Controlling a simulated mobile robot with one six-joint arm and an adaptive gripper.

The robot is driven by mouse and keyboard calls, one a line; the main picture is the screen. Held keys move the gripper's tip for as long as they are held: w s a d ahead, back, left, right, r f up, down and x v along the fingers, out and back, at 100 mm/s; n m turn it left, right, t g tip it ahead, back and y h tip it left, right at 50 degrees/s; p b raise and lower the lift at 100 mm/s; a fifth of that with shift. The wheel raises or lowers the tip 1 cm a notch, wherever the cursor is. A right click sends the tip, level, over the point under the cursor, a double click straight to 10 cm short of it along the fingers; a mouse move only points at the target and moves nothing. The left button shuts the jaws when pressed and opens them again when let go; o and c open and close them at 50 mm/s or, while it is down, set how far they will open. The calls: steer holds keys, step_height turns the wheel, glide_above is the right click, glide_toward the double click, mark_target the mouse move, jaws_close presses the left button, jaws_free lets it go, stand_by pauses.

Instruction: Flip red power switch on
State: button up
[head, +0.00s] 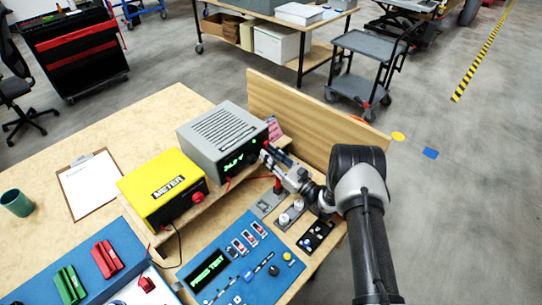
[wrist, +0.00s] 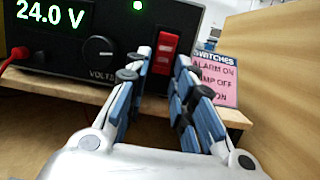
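The red power switch (wrist: 165,53) is a tall rocker on the dark front of the power supply. I cannot tell which way it is tipped. The grey power supply (head: 215,128) shows a lit green 24.0 V display (wrist: 52,13) and a green lamp (wrist: 138,5). My gripper (wrist: 163,62) is open, its two blue-and-grey fingers on the left and right of the switch. The gap between them looks empty, and I cannot tell whether a fingertip touches the switch. In the head view my gripper (head: 268,151) is at the supply's front right, hiding the switch.
A black voltage knob (wrist: 99,50) is left of the switch. A pink switches sign (wrist: 215,78) stands to the right, near a wooden side panel (head: 310,115). A yellow meter (head: 155,185) is beside the supply. Small switch modules (head: 290,215) and a blue panel (head: 225,280) lie in front.

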steer(key=shift+o, duration=1.2)
steer(key=r+v, duration=0.3)
steer(key=v, duration=0.9)
steer(key=shift+v, duration=0.8)
